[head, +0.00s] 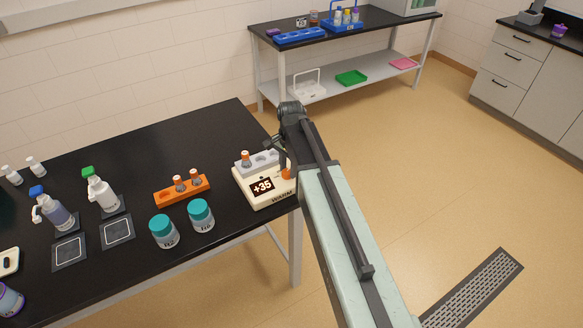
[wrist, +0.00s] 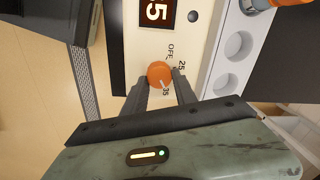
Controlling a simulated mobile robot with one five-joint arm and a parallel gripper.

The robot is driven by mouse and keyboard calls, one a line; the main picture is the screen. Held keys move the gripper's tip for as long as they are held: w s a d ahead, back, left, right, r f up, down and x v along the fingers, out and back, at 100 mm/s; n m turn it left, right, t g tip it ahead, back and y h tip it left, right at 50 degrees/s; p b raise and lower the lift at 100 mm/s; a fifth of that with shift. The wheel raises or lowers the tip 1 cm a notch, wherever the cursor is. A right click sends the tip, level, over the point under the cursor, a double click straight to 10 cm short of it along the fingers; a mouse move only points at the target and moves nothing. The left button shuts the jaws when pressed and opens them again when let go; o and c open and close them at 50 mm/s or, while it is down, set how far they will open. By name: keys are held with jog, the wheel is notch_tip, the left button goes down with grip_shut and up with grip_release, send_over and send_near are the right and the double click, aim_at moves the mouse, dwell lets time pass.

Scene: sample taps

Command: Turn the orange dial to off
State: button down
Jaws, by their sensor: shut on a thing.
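The orange dial (wrist: 159,75) sits on the cream face of the warmer (wrist: 190,50), with the marks OFF, 25 and 35 around it. A pale pointer line on it appears to face the 35 mark. My gripper (wrist: 162,80) is shut on the dial, one finger at each side. In the head view the warmer (head: 270,201) stands at the right edge of the black table, its display reading +35. The dial (head: 287,173) shows there as a small orange patch, mostly hidden by my gripper (head: 284,168).
A grey rack (head: 265,160) with an orange-capped vial stands on the warmer. An orange vial rack (head: 182,192) and two teal-lidded jars (head: 201,215) are to its left. Bottles stand farther left. Open floor lies right of the table.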

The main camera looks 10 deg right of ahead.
jog(key=n, duration=0.6)
jog(key=shift+a+y, duration=0.3)
jog(key=n, duration=0.6)
jog(key=shift+n+g, duration=0.3)
jog(key=shift+g, duration=0.1)
jog(key=n, duration=1)
jog(key=shift+w+d, duration=0.1)
jog(key=shift+n+h, duration=0.4)
jog(key=shift+n, duration=1.1)
jog(key=shift+w, duration=0.1)
jog(key=c, duration=1)
grip_release()
jog(key=shift+d, duration=0.1)
